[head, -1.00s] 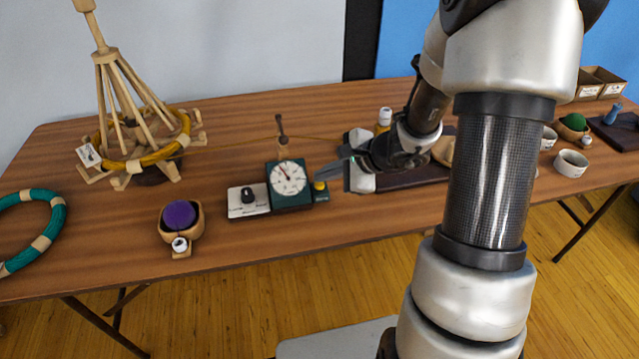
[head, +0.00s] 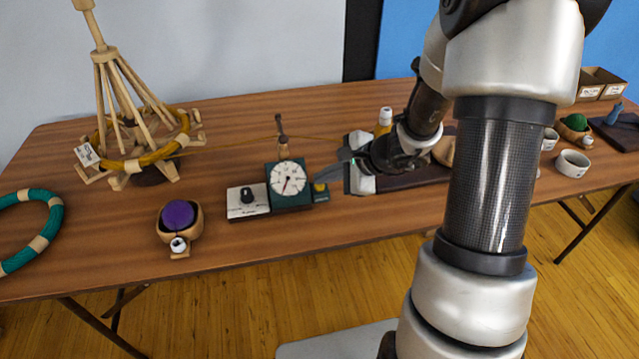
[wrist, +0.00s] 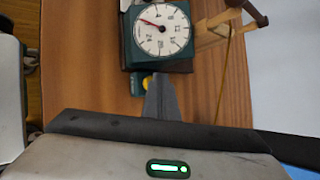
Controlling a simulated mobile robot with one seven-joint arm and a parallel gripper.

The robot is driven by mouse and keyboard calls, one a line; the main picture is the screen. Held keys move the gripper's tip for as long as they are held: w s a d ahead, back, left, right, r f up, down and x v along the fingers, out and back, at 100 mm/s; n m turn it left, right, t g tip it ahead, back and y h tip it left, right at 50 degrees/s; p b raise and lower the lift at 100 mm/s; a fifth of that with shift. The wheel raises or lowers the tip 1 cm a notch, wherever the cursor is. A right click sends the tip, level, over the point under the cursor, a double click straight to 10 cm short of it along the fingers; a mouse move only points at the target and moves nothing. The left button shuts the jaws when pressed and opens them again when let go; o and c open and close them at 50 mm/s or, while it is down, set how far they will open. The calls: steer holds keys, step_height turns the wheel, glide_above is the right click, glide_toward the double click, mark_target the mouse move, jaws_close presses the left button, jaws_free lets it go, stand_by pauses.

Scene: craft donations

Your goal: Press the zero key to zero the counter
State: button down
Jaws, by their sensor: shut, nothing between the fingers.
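The counter (head: 290,186) is a dark green box with a round white dial, standing near the table's front edge. Its dial also shows in the wrist view (wrist: 162,30), with a red needle. A yellow key (head: 320,187) sits on a small green block at the counter's right side. My gripper (head: 338,172) is shut and empty, its fingertips just above and beside the yellow key. In the wrist view the shut fingers (wrist: 160,92) cover part of the yellow key (wrist: 147,83). I cannot tell whether they touch it.
A white panel with a black knob (head: 247,200) adjoins the counter's left. A purple ball in a wooden bowl (head: 179,216) stands farther left. A wooden yarn stand (head: 125,110) with a mustard hoop is behind. Clear tabletop lies in front of the counter.

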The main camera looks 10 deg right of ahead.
steer(key=shift+r, duration=0.1)
steer(key=shift+r+p, duration=0.5)
steer(key=shift+r, duration=0.25)
step_height(320, 180, up, 5)
steer(key=p, duration=0.3)
steer(key=shift+p, duration=0.3)
stand_by(0.5)
